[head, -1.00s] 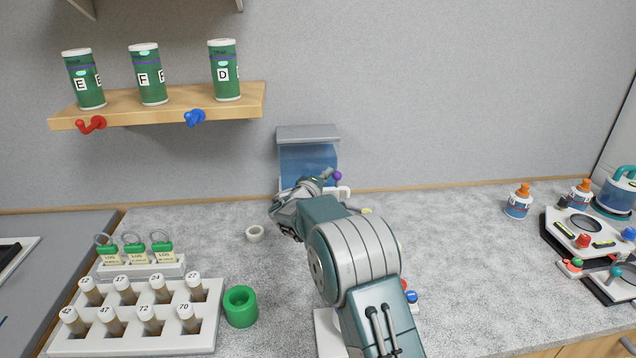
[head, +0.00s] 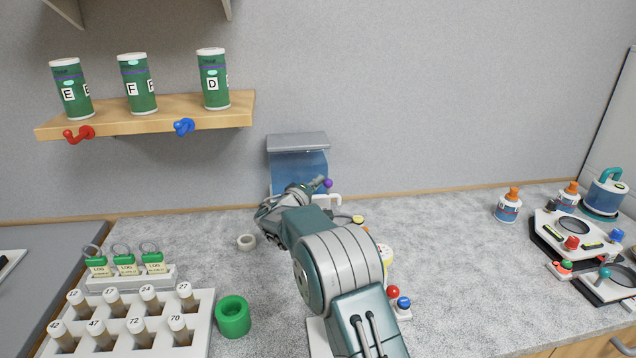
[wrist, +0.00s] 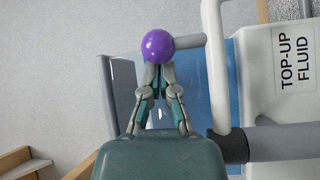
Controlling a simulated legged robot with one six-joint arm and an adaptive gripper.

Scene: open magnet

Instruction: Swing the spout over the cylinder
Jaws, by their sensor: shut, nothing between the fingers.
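A purple ball knob (wrist: 157,46) sits on the end of a grey rod (wrist: 188,42) in the wrist view. It also shows in the head view (head: 328,183) in front of the blue tank. My gripper (wrist: 157,76) has its fingertips close together at the near side of the knob, touching or almost touching it, with nothing held between them. A white bent pipe (wrist: 217,70), apparently the spout, stands right of the knob. In the head view a white piece (head: 330,199) of it shows by the tank. My arm hides part of this area, and I cannot make out the cylinder.
The blue tank (head: 297,166) stands against the wall; its white part (wrist: 280,110) reads "TOP-UP FLUID". The counter's right middle is clear.

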